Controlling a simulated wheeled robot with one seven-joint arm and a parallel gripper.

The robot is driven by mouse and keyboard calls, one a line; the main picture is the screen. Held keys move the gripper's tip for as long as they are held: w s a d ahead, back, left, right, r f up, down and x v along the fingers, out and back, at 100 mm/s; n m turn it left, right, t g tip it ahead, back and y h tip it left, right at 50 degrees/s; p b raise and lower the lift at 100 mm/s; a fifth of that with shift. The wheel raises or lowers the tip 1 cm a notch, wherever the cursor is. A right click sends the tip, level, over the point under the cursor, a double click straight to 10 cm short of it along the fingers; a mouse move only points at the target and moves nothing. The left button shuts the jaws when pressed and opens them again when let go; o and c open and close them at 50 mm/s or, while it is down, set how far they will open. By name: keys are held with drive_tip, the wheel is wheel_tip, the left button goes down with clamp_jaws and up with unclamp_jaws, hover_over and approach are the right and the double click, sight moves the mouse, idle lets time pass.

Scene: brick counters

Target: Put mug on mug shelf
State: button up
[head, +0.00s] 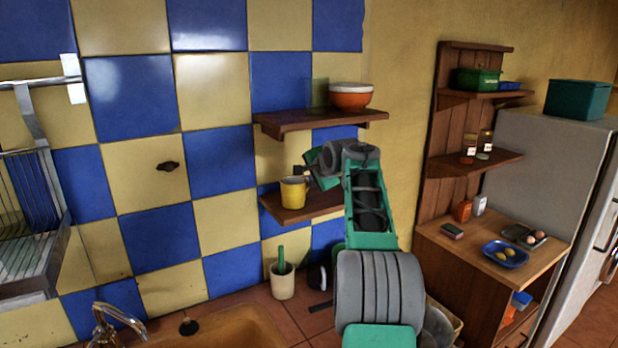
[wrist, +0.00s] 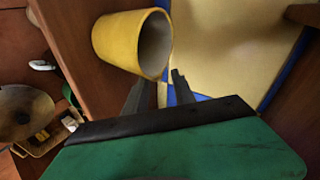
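The yellow mug (head: 293,193) is upright at the lower wooden wall shelf (head: 318,207), near its left part. Its pale inside faces my camera in the wrist view (wrist: 132,42). My gripper (head: 306,172) is just right of the mug in the head view. In the wrist view its two dark fingers (wrist: 160,78) are apart, with their tips close to the mug's rim. The mug's body is not between the fingers. I cannot tell whether the fingertips touch it, and its handle is not clearly visible.
An upper shelf (head: 320,120) with an orange bowl (head: 351,97) is above my gripper. A cream cup (head: 282,282) with a green item stands on the counter below. A sink (head: 215,332) is at lower left. A wooden shelf unit (head: 455,130) and a fridge (head: 545,160) stand right.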

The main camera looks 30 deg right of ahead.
drive_tip(key=shift+r, duration=0.15)
drive_tip(key=b+v, duration=0.3)
drive_tip(key=v, duration=0.9)
drive_tip(key=s+a+f+n+g+y, duration=0.1)
drive_tip(key=s+a+f+n, duration=0.2)
drive_tip(key=a, duration=0.5)
drive_tip(key=s+a+f+n+g, duration=0.1)
drive_tip(key=s+a+f+n, duration=0.15)
drive_tip(key=a+f, duration=0.45)
drive_tip(key=s+a+f+n+g+y, duration=0.1)
drive_tip(key=s+a+f+n+g, duration=0.15)
drive_tip(key=a, duration=0.55)
drive_tip(key=s+a+f+n+g, duration=0.1)
drive_tip(key=s+a+f+n, duration=0.3)
drive_tip(key=s+f, duration=0.5)
drive_tip(key=s+a+f+n+g, duration=0.2)
drive_tip(key=s+a+f+n, duration=0.3)
drive_tip(key=s+f, duration=0.3)
drive_tip(key=shift+s+a+f+p, duration=0.3)
drive_tip(key=shift+s+a+f, duration=0.1)
drive_tip(key=shift+s+a, duration=0.3)
